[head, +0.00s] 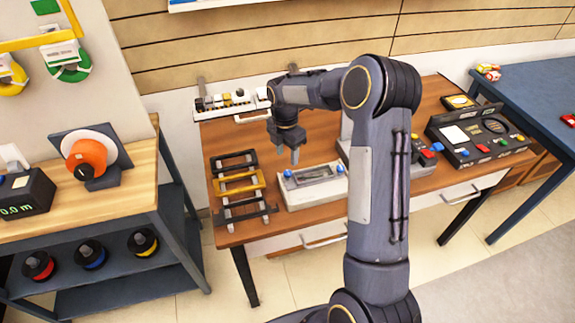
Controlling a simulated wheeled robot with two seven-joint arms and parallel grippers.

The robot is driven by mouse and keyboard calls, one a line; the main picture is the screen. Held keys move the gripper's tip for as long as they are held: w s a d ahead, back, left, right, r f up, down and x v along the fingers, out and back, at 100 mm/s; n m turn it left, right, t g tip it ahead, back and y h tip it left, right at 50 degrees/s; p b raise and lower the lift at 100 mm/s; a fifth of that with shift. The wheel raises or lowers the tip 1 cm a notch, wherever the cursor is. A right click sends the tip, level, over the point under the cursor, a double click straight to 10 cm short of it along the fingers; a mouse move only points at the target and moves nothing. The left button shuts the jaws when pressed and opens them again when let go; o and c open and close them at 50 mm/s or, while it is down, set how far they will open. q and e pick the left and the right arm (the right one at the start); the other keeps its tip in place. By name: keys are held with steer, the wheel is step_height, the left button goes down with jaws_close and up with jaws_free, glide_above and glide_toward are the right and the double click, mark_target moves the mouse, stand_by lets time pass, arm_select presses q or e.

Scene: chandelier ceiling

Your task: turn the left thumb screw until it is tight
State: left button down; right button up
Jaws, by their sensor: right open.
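A white block-like fixture (299,194) with a grey recessed plate on top sits near the front edge of the brown table. A blue knob, the left thumb screw (287,174), stands at its left end. A second blue thumb screw (340,168) stands at its right end. My right gripper (285,158) points down from above, over the table just behind the left thumb screw. Its fingers are apart and hold nothing. Whether a fingertip touches the fixture cannot be told. My left gripper is not in view.
A rack with black and yellow bars (238,186) stands just left of the fixture. A black control panel (474,140) is at the table's right. A white strip of small parts (228,103) lies at the back. My right arm hides part of the table.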

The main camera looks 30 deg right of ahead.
mark_target(288, 172)
steer(key=f, duration=0.3)
steer(key=f+p, duration=0.1)
steer(key=f, duration=0.2)
steer(key=shift+s+f, duration=0.2)
steer(key=shift+f, duration=0.15)
steer(key=c, duration=1)
